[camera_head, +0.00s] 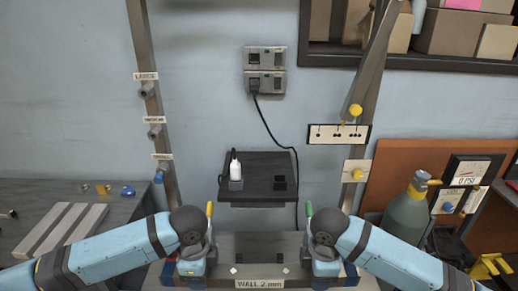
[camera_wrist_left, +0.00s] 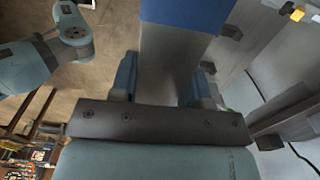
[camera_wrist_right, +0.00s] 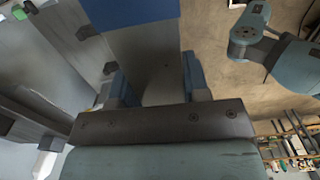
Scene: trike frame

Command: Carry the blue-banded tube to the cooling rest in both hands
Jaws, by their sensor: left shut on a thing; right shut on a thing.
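A grey tube (camera_head: 259,270) with blue bands lies level across the bottom of the head view, behind a small "WALL 2 mm" tag. My left gripper (camera_head: 196,262) is shut on its left part and my right gripper (camera_head: 322,262) on its right part. In the left wrist view the tube (camera_wrist_left: 168,65) passes between the fingers, with a blue band (camera_wrist_left: 187,14) beyond. The right wrist view likewise shows the tube (camera_wrist_right: 150,60) between the fingers and a blue band (camera_wrist_right: 130,12). Slatted grey bars (camera_head: 60,230) lie on the left bench; I cannot tell if they are the cooling rest.
A dark wall shelf (camera_head: 258,180) holds a white bottle (camera_head: 235,168). Upright posts with pegs stand left (camera_head: 152,105) and right (camera_head: 362,140). A grey-green bottle (camera_head: 408,212) and a gauge (camera_head: 467,171) are at right. Small parts lie on the left bench (camera_head: 130,205).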

